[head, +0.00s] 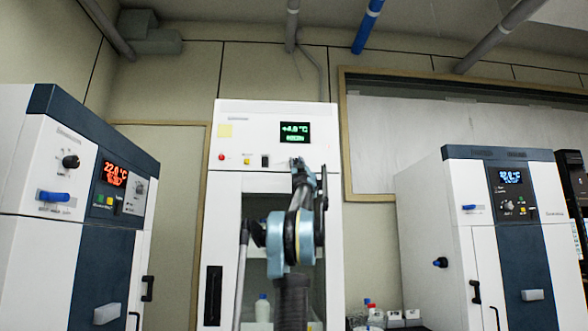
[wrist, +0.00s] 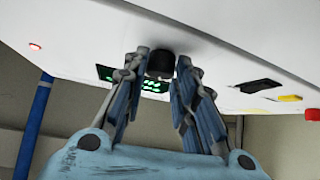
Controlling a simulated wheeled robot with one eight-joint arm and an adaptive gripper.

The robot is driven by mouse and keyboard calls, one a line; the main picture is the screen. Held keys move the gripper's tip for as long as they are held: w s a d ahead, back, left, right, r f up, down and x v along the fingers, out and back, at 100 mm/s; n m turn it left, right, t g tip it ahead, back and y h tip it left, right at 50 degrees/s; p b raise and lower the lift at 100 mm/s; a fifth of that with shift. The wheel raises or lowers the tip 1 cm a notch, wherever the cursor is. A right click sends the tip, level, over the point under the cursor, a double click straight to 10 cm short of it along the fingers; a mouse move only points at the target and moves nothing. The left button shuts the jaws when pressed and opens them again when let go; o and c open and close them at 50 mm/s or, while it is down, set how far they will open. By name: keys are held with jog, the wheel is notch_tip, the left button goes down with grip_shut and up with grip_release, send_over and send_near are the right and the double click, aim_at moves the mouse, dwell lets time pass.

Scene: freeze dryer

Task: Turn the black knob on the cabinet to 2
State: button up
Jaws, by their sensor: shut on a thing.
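The white cabinet (head: 270,125) in the middle has a panel with a green-digit display (head: 295,132). My gripper (head: 302,170) is at the panel just below this display and hides the knob in the head view. In the wrist view the black knob (wrist: 160,63) shows between the two fingertips of my gripper (wrist: 161,68). The fingers stand on either side of it and are shut on it. No numbers or pointer mark around the knob can be made out. The display (wrist: 150,85) is partly covered by the fingers.
A black switch (head: 265,161), a small yellow part (head: 247,160) and a red button (head: 221,157) sit left of my gripper on the same panel. Other cabinets stand at left (head: 50,240) and right (head: 435,225). Bottles (head: 375,317) stand low behind.

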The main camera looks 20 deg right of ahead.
jog(key=n+y, duration=0.2)
jog(key=n+g+y, duration=0.1)
jog(key=n+y, duration=0.1)
jog(key=n, duration=0.1)
jog(key=n+y, duration=0.3)
jog(key=shift+s+d+r, duration=0.1)
jog(key=shift+d, duration=0.2)
jog(key=shift+r+n+g+y, duration=0.1)
jog(key=shift+n+g+y, duration=0.9)
jog(key=shift+n, duration=0.45)
jog(key=shift+r+n+g+y, duration=0.1)
jog(key=shift+n+g+y, duration=0.7)
jog(key=shift+n+y, duration=0.5)
jog(key=shift+n, duration=0.45)
jog(key=o, duration=1.1)
jog(key=shift+c, duration=0.2)
jog(key=shift+s+d, duration=0.1)
jog(key=shift+s+d+f, duration=0.2)
jog(key=shift+s+f, duration=0.05)
jog(key=shift+s, duration=0.2)
jog(key=v, duration=1)
jog(key=shift+s+f, duration=0.15)
jog(key=shift+s, duration=0.1)
